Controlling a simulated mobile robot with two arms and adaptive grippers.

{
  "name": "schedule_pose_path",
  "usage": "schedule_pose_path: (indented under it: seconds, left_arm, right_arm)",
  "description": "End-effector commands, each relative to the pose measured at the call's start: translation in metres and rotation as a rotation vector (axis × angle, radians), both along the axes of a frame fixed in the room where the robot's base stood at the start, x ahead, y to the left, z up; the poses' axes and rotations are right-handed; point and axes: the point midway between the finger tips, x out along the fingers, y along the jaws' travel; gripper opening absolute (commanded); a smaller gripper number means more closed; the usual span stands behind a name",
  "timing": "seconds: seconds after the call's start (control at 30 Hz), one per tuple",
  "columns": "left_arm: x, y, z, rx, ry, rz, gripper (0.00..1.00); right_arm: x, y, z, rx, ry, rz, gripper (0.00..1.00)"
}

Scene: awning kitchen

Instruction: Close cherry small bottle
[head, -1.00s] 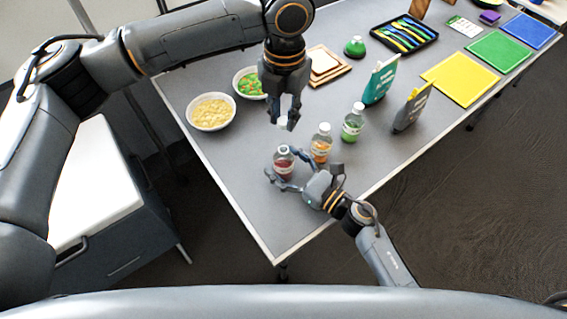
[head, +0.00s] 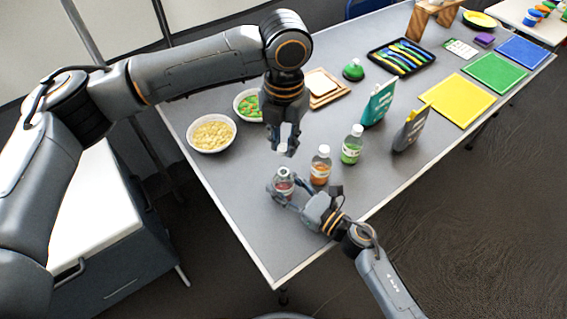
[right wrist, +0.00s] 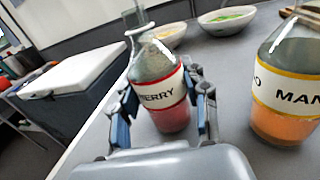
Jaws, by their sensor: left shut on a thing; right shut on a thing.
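The cherry small bottle (head: 282,188), clear with dark red content and a red-edged label, stands upright on the table. My right gripper (head: 284,194) is shut around its body; the right wrist view shows the fingers on both sides of the bottle (right wrist: 165,95). Its top looks open in the head view. My left gripper (head: 285,146) points down, above and slightly behind the bottle, shut on a small white cap (head: 282,150) that is apart from the bottle. The cap is mostly hidden by the fingers.
An orange mango bottle (head: 320,170) stands close right of the cherry bottle; a green bottle (head: 352,148) is beyond it. Two bowls, one with pale food (head: 212,133), stand behind left. Pouches (head: 411,130) stand at right. The table's front left corner is clear.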

Motion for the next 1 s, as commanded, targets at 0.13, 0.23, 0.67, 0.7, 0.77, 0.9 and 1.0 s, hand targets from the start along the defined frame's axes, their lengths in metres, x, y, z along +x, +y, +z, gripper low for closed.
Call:
schedule_pose_path:
  seconds: [0.13, 0.23, 0.67, 0.7, 0.77, 0.9, 1.0]
  left_arm:
    - [-0.001, 0.001, -0.024, -0.001, 0.006, 0.0, 0.14]
    - [0.0, 0.0, -0.036, -0.005, 0.005, 0.0, 0.14]
    - [0.0, 0.0, -0.037, -0.005, 0.003, 0.0, 0.14]
    - [0.0, 0.0, -0.037, -0.005, 0.003, 0.0, 0.14]
    - [0.0, 0.0, -0.038, -0.005, 0.004, 0.0, 0.14]
    - [0.0, 0.0, -0.043, -0.004, 0.005, 0.0, 0.14]
    - [0.0, 0.0, -0.05, -0.004, 0.005, 0.001, 0.14]
  right_arm:
    - [0.0, 0.0, 0.0, 0.0, 0.0, 0.0, 0.0]
    - [0.0, 0.0, 0.0, 0.0, 0.0, 0.0, 0.0]
    - [0.0, 0.0, 0.0, 0.0, 0.0, 0.0, 0.0]
    - [0.0, 0.0, 0.0, 0.0, 0.0, 0.0, 0.0]
    - [0.0, 0.0, 0.0, 0.0, 0.0, 0.0, 0.0]
    - [0.0, 0.0, 0.0, 0.0, 0.0, 0.0, 0.0]
    - [0.0, 0.0, 0.0, 0.0, 0.0, 0.0, 0.0]
